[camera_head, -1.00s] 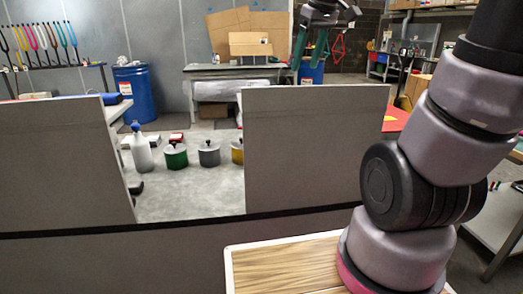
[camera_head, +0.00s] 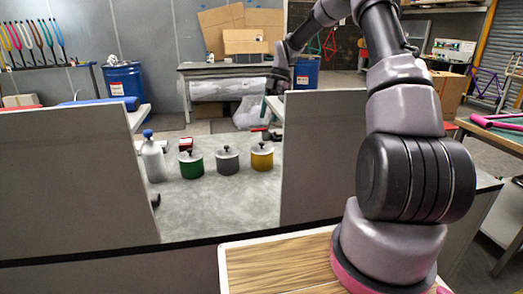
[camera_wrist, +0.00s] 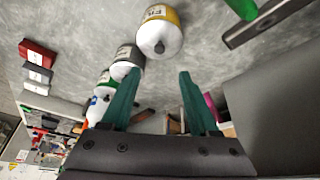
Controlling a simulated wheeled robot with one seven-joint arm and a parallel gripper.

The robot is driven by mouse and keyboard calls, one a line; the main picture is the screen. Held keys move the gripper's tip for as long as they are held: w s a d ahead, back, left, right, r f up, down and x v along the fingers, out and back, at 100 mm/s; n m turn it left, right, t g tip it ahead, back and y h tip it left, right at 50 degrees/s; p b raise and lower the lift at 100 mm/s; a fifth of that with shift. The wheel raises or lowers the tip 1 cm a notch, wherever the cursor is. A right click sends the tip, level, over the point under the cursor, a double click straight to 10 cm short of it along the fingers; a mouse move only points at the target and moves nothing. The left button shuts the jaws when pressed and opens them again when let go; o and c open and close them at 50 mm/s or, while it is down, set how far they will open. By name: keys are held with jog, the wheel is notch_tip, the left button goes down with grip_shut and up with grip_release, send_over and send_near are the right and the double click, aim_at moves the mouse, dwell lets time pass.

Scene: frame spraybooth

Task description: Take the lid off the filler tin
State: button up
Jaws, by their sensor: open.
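Three lidded tins stand in a row on the grey surface: green (camera_head: 191,167), grey (camera_head: 227,162) and yellow (camera_head: 262,160). Each has a pale lid with a dark knob. In the wrist view the yellow tin (camera_wrist: 166,14) shows a partly readable label that seems to begin "FIL"; its lid (camera_wrist: 160,36) is on. The grey tin (camera_wrist: 126,54) and green tin (camera_wrist: 106,78) lie beyond it to the left. My gripper (camera_wrist: 158,74) is open and empty, its green fingers apart from the tins. In the head view its fingertips are not clearly seen by the right panel.
Upright grey panels stand left (camera_head: 70,180) and right (camera_head: 335,155) of the opening before the tins. A white bottle with a blue top (camera_head: 153,160) stands left of the green tin. A small red box (camera_head: 186,144) is behind. The surface in front of the tins is clear.

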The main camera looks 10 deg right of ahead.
send_over(262, 143)
jog(key=w+d, duration=0.1)
jog(key=d, duration=0.1)
notch_tip(262, 143, down, 5)
jog(key=shift+w, duration=0.15)
jog(key=x, duration=0.5)
jog(key=shift+w+f, duration=0.1)
jog(key=shift+w, duration=0.15)
jog(key=shift+c, duration=0.3)
grip_shut()
